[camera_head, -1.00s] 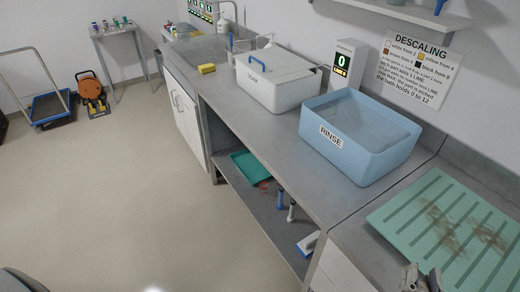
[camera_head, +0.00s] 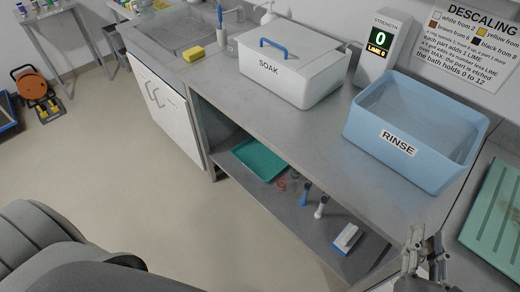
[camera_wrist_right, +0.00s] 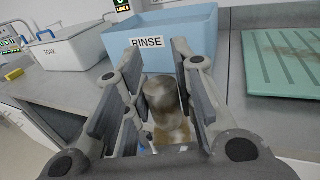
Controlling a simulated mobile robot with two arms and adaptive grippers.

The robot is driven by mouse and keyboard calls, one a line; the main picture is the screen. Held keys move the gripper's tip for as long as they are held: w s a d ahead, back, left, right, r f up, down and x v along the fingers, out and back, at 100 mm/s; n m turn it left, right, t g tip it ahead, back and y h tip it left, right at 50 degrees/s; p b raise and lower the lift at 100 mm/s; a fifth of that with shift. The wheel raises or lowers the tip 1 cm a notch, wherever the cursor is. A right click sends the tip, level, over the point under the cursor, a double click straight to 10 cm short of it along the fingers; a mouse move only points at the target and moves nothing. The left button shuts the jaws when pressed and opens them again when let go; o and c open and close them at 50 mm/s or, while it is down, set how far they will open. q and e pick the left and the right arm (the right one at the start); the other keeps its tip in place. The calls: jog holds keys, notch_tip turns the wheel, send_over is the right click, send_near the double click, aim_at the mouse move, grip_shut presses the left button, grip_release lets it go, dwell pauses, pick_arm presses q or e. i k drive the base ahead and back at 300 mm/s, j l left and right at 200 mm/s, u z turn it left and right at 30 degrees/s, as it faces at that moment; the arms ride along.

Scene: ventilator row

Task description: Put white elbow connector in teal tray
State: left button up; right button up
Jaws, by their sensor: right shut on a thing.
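My right gripper (camera_head: 426,255) is at the lower right of the head view, over the front edge of the counter near the rinse tub. In the wrist view the right gripper (camera_wrist_right: 158,105) is shut on a stained, off-white rounded piece (camera_wrist_right: 163,100), apparently the white elbow connector. Its elbow shape is partly hidden by the fingers. The teal tray (camera_head: 260,158) lies on the lower shelf under the counter, to the left of and well away from the right gripper; it looks empty. My left gripper is not in view.
A blue rinse tub (camera_head: 412,140) and a white lidded soak box (camera_head: 290,78) stand on the counter. Red rings (camera_head: 281,184), blue and white upright parts (camera_head: 305,193) and a blue-and-white block (camera_head: 347,238) are on the shelf right of the tray. A green ribbed mat (camera_head: 495,215) lies at right.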

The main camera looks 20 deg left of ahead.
aim_at(257, 161)
jog(key=i+j+z, duration=0.15)
jog(key=j, duration=0.5)
jog(key=i+j+z, duration=0.15)
jog(key=j, duration=0.5)
jog(key=j+z, duration=0.2)
jog(key=j, duration=0.45)
jog(key=j+z, duration=0.15)
jog(key=j, duration=1)
jog(key=k+j+z, duration=0.15)
jog(key=j, duration=1)
jog(key=i, duration=0.05)
